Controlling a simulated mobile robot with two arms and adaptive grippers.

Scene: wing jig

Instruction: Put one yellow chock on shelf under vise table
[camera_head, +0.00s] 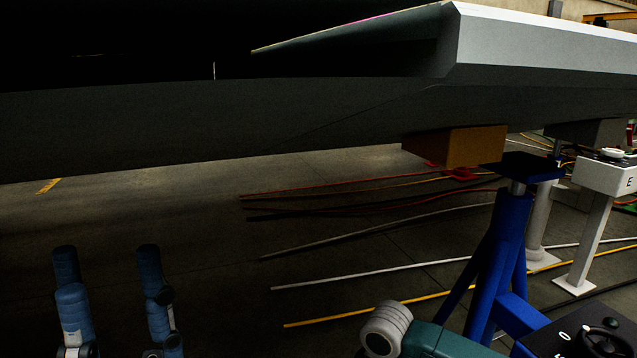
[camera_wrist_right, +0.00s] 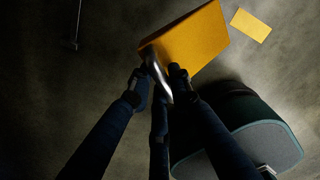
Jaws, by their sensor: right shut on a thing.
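In the right wrist view, my right gripper (camera_wrist_right: 157,82) is shut on a yellow chock (camera_wrist_right: 190,42). It grips a grey metal part at the chock's near end, and the chock is tilted, pointing up and right. My left gripper (camera_head: 106,250) shows at the lower left of the head view, with its two fingers wide apart and nothing between them. My right gripper does not show in the head view. I cannot make out the vise table or its shelf in either view.
A large grey wing (camera_head: 330,115) hangs across the head view. A blue stand (camera_head: 505,230) and a tan block (camera_head: 465,146) are at its right, with a white pedestal (camera_head: 600,178) beyond. Cables (camera_head: 350,281) lie on the floor. A flat yellow patch (camera_wrist_right: 250,25) shows in the wrist view.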

